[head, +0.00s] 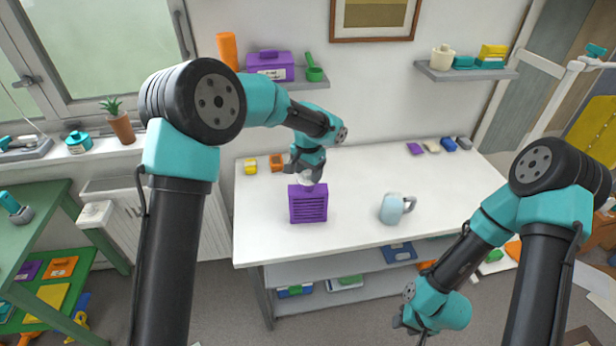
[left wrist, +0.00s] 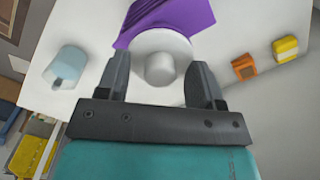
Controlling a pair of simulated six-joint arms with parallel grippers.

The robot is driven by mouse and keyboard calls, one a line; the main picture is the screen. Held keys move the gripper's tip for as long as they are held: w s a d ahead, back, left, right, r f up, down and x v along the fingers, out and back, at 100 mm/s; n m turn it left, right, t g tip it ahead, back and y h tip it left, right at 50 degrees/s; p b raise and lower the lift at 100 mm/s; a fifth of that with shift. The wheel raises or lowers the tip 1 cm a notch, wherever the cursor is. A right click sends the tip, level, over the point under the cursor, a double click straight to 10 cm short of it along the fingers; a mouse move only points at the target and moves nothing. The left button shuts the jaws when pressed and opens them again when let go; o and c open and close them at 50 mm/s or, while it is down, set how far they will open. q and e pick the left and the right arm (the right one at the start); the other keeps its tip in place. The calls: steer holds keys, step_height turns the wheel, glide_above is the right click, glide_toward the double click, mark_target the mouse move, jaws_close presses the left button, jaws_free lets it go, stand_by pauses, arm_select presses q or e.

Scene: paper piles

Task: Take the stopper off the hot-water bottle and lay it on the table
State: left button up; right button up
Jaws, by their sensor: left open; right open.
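The purple hot-water bottle (head: 308,205) with a ribbed front stands upright on the white table (head: 455,190). In the left wrist view its purple body (left wrist: 180,20) is at the top, below a round white top (left wrist: 145,42). The pale stopper (left wrist: 160,69) is in the middle of that top. My left gripper (head: 306,170) is over the bottle and open. Its two fingers stand on either side of the stopper, with a visible gap on each side. My right gripper (head: 406,322) is open and low, in front of the table, away from the bottle.
A light blue mug (head: 393,208) stands right of the bottle and also shows in the left wrist view (left wrist: 66,68). Yellow (head: 250,167) and orange (head: 276,162) blocks lie at the back left. Small items line the back right edge. Table around the mug is clear.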

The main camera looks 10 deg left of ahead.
mark_target(308, 172)
arm_select(q)
steer(key=shift+c, duration=0.3)
steer(key=c, duration=0.9)
steer(key=shift+r, duration=0.1)
steer(key=shift+r, duration=1.8)
steer(key=s, duration=0.5)
steer(key=s+d, duration=0.1)
steer(key=s, duration=0.4)
steer(key=s+d+r, duration=0.1)
steer(key=s, duration=0.5)
steer(key=shift+d+r, duration=0.1)
steer(key=shift+d, duration=0.05)
